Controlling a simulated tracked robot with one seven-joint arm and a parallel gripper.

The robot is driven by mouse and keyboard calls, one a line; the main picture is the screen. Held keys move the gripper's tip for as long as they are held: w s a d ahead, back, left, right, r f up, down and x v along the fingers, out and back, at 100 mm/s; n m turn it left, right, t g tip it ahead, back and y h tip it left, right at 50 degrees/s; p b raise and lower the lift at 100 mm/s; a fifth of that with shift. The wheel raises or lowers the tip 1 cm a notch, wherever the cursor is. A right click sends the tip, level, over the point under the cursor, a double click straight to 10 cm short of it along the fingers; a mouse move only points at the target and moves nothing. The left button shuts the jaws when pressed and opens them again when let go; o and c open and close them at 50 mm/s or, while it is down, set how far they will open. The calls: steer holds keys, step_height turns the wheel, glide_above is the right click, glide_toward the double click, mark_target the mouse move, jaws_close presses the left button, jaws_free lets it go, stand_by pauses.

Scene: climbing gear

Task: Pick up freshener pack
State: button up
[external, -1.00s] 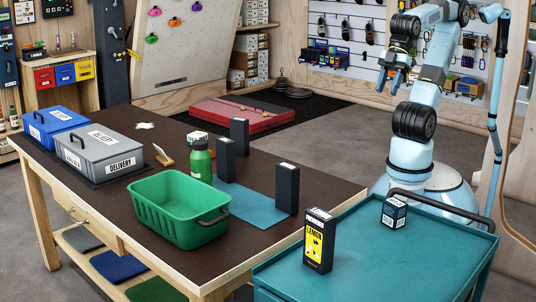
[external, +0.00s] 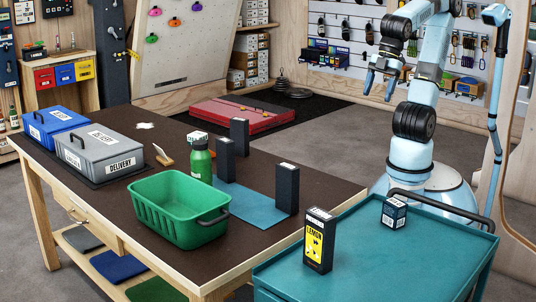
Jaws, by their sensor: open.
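A tall black box with a yellow "LEMON" label (external: 317,243) stands upright on the teal cart top, near its left corner; it looks like the freshener pack. My gripper (external: 379,92) is open and empty, fingers pointing down. It is raised high behind the table and cart, apart from both boxes.
The teal cart (external: 425,250) has a raised rim and a dark handle (external: 440,204). On the table (external: 120,205) are a green basket (external: 180,212), a green bottle (external: 201,163), several upright black boxes around a blue mat (external: 245,203), and grey (external: 100,153) and blue (external: 52,124) lidded bins.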

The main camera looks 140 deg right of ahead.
steer(key=w+d+f+n+g+h, duration=0.4)
steer(key=w+d+f+g, duration=0.15)
steer(key=w, duration=0.25)
steer(key=n+h, duration=1.2)
steer(key=h, duration=0.1)
glide_toward(283, 175)
steer(key=s+d+r, duration=0.2)
steer(key=d+r, duration=0.2)
steer(key=r, duration=0.3)
step_height(283, 175, down, 8)
steer(key=shift+r, duration=0.1)
steer(key=shift+d+f, duration=0.1)
steer(key=shift+f, duration=0.25)
steer(key=shift+s+d+r, duration=0.1)
steer(key=shift+s+d, duration=0.05)
steer(key=shift+d, duration=1.65)
steer(key=shift+s+d, duration=0.15)
steer(key=shift+d, duration=1.7)
steer(key=shift+c, duration=0.2)
steer(key=c, duration=1.1)
